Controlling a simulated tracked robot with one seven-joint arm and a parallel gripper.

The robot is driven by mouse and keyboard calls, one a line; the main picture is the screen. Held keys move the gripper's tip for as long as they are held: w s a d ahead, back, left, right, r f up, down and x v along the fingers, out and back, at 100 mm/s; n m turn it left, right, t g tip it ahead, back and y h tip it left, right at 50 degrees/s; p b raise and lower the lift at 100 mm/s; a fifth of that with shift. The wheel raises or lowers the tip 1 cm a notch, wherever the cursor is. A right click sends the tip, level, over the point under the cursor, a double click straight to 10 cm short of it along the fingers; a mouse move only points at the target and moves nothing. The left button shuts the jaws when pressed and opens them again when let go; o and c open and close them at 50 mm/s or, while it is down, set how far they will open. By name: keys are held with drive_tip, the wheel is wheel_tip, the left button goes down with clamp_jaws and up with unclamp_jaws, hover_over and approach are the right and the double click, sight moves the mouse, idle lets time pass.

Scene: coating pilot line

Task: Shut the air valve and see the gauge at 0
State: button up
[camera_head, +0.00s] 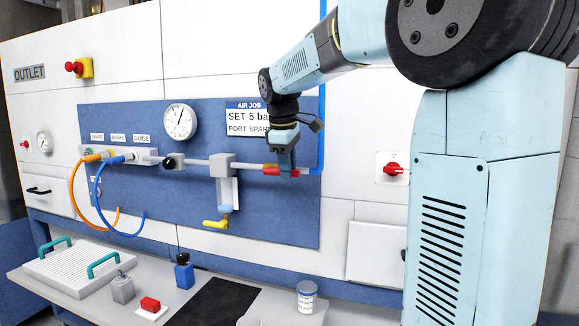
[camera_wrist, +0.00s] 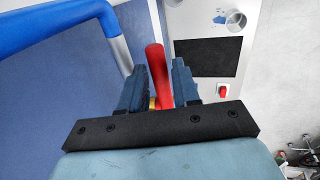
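The red valve lever (camera_head: 281,171) lies roughly in line with the grey horizontal pipe (camera_head: 200,161) on the blue panel. My gripper (camera_head: 284,158) reaches down over it. In the wrist view the red lever (camera_wrist: 158,72) stands between the two fingers of my gripper (camera_wrist: 160,88). A narrow gap with some brass shows beside the left finger, so the fingers look open around the lever. The round white gauge (camera_head: 180,122) is left of the arm. Its dark needle points up and slightly right; the scale is too small to read. The valve body is mostly hidden.
A blue pipe (camera_head: 322,120) runs down beside my gripper; it fills the upper left of the wrist view (camera_wrist: 50,25). A yellow lever (camera_head: 216,224) hangs below the pipe. A red switch (camera_head: 393,169) is at right. The bench below holds a jar (camera_head: 307,298) and a dark mat (camera_head: 212,305).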

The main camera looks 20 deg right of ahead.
drive_tip(key=shift+c, duration=0.4)
clamp_jaws()
